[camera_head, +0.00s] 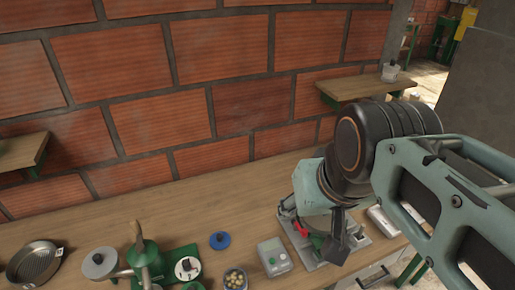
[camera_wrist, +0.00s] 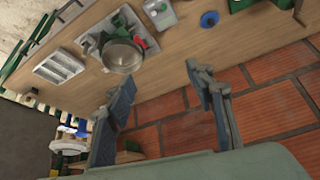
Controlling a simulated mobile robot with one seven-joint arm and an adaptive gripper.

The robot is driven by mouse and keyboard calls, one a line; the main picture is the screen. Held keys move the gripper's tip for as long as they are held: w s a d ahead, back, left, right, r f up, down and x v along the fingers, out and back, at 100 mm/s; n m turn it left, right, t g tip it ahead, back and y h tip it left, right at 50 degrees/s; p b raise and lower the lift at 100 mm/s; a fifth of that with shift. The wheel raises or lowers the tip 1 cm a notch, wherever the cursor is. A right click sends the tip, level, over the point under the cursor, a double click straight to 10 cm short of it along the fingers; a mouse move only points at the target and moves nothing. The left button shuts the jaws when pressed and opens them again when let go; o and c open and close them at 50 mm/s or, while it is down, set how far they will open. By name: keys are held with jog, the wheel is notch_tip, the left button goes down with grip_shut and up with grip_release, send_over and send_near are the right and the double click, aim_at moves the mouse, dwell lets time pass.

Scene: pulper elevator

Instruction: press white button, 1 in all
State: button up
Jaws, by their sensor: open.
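A small grey box (camera_head: 273,256) stands on the wooden counter, left of my gripper. It has a light greenish patch and small details on its face. It also shows at the top of the wrist view (camera_wrist: 160,12). I cannot make out for certain which small part is the white button. My gripper (camera_head: 340,238) hangs to the right of the box, in front of a grey metal device. In the wrist view my gripper (camera_wrist: 158,76) is open, its two fingers wide apart with nothing between them.
A grey device (camera_head: 355,243) with a red part sits right of the box; a round metal bowl on it shows in the wrist view (camera_wrist: 121,55). A blue knob (camera_head: 220,240), green apparatus (camera_head: 145,253) and pan (camera_head: 35,262) lie left. A brick wall (camera_head: 240,105) rises behind.

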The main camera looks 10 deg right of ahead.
grip_shut()
dwell(1.4)
